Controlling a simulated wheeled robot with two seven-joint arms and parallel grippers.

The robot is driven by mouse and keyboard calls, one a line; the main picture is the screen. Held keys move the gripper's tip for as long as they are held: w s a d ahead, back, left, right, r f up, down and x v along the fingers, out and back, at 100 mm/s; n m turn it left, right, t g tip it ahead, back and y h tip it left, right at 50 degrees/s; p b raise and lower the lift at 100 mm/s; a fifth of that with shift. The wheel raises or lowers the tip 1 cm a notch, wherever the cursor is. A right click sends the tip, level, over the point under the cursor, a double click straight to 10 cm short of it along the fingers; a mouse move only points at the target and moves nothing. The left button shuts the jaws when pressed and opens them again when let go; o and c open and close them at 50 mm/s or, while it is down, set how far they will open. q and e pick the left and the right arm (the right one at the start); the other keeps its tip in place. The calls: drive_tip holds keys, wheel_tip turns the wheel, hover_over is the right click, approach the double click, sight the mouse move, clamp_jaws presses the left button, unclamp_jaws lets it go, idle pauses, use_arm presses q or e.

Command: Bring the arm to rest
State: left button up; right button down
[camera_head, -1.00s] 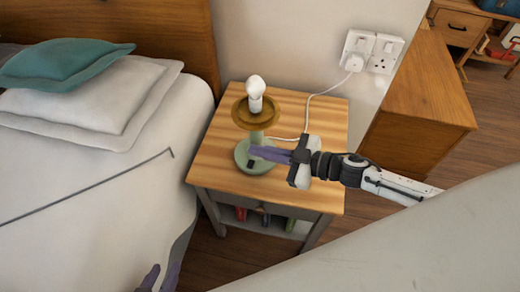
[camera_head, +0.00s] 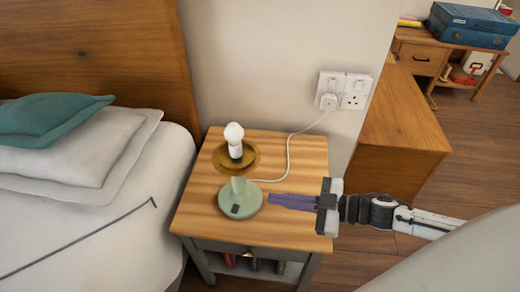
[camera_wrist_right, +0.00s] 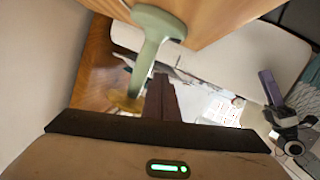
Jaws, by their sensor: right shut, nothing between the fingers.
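My right gripper (camera_head: 272,201) is shut and empty. It reaches in from the right over the bedside table (camera_head: 200,200), its purple fingertips just right of the lamp's base. The lamp (camera_head: 240,199) stands upright, with a pale green base, a brass-coloured disc and a bare white bulb that looks unlit. In the right wrist view the dark fingers (camera_wrist_right: 160,97) are together, beside the lamp's green stem (camera_wrist_right: 146,62). My left gripper is out of the head view. A purple-fingered gripper, apparently my left one (camera_wrist_right: 270,88), shows at the right of the wrist view; its opening is unclear.
A white cable runs from the lamp to a plug in the wall socket (camera_head: 343,90). The bed (camera_head: 80,230) with pillows borders the table on the left. A wooden cabinet (camera_head: 400,120) stands right of the wall. Items lie on the table's lower shelf (camera_head: 240,265).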

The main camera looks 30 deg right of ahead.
drive_tip(key=s+m+g+h, duration=0.1)
drive_tip(key=s+m+h, duration=0.1)
drive_tip(key=m+h, duration=0.1)
drive_tip(key=s+f+m+h, duration=0.1)
drive_tip(key=s+m+h, duration=0.1)
drive_tip(key=m+h, duration=0.1)
drive_tip(key=s+f+m+g+h, duration=0.1)
drive_tip(key=s+m+h, duration=0.1)
drive_tip(key=m+h, duration=0.1)
drive_tip(key=shift+s+f+g+h, duration=0.2)
drive_tip(key=shift+g+h, duration=0.1)
drive_tip(key=shift+h, duration=0.6)
drive_tip(key=s+a+m+g, duration=0.1)
drive_tip(key=s+g, duration=0.3)
drive_tip(key=s, duration=0.6)
drive_tip(key=w+a+f+t+y+p, duration=0.1)
drive_tip(key=w+a+f+t+y, duration=0.1)
drive_tip(key=w+a+f+t, duration=0.2)
wheel_tip(320, 180, down, 5)
drive_tip(key=a, duration=0.3)
drive_tip(key=shift+y, duration=0.3)
